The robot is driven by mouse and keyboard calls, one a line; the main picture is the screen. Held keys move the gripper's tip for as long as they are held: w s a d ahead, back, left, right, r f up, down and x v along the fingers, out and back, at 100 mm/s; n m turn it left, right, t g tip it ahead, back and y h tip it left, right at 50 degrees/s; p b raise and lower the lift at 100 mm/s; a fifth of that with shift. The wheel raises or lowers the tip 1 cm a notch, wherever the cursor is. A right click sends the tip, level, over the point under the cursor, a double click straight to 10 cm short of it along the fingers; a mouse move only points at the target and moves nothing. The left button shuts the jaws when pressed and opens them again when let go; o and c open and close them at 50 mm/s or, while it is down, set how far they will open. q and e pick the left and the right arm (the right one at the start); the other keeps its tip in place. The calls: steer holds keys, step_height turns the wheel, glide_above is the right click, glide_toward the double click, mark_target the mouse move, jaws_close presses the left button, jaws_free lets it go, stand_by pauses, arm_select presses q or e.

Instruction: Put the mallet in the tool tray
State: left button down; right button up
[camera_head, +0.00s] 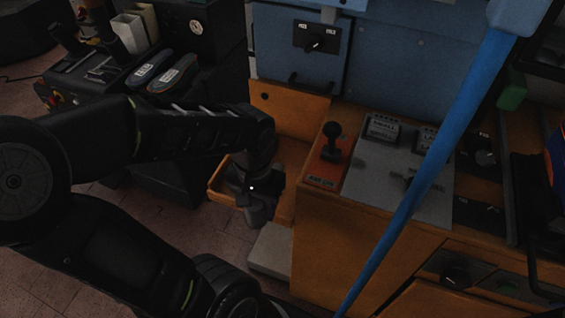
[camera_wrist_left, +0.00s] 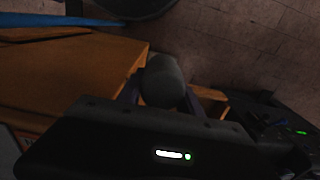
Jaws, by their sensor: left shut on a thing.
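My left gripper (camera_head: 256,193) is shut on the mallet, whose dark grey rounded head (camera_head: 262,212) shows below the fingers. In the left wrist view the mallet's grey head (camera_wrist_left: 163,80) sits between the two fingers of my left gripper (camera_wrist_left: 162,98). The mallet's handle is hidden. The tool tray (camera_head: 221,192) is an orange wooden tray at the side of the bench; the gripper and mallet overlap its right part in the head view. I cannot tell whether the mallet touches it. A bit of orange wood (camera_wrist_left: 212,95) shows beside the mallet in the left wrist view. My right gripper is not in view.
An orange bench with a grey panel (camera_head: 362,190) and a black-knobbed lever (camera_head: 332,142) stands to the right. A long blue bar (camera_head: 430,165) crosses in front. A pale block (camera_head: 271,251) lies below the tray. A black stand with two insoles (camera_head: 172,74) is at the upper left.

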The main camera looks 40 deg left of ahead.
arm_select(q)
steer(key=shift+w+a+r+p, duration=0.2)
steer(key=shift+w+r+p, duration=0.3)
steer(key=shift+p, duration=0.2)
steer(key=w+a+f, duration=0.1)
steer(key=w, duration=0.4)
steer(key=w+a+f+p, duration=0.1)
steer(key=w+a, duration=0.1)
steer(key=w, duration=0.4)
steer(key=w+a+f, duration=0.1)
steer(key=w+a, duration=0.1)
steer(key=w, duration=0.3)
steer(key=shift+w+a+f, duration=0.1)
steer(key=shift+w+f, duration=0.15)
steer(key=shift+w, duration=0.05)
steer(key=shift+f, duration=0.3)
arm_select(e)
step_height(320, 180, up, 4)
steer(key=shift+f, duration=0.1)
arm_select(q)
step_height(320, 180, down, 3)
steer(key=shift+r+p, duration=0.1)
steer(key=shift+p, duration=0.2)
steer(key=shift+w+f, duration=0.1)
steer(key=shift+f, duration=0.3)
steer(key=shift+w+f, duration=0.1)
steer(key=shift+f, duration=0.05)
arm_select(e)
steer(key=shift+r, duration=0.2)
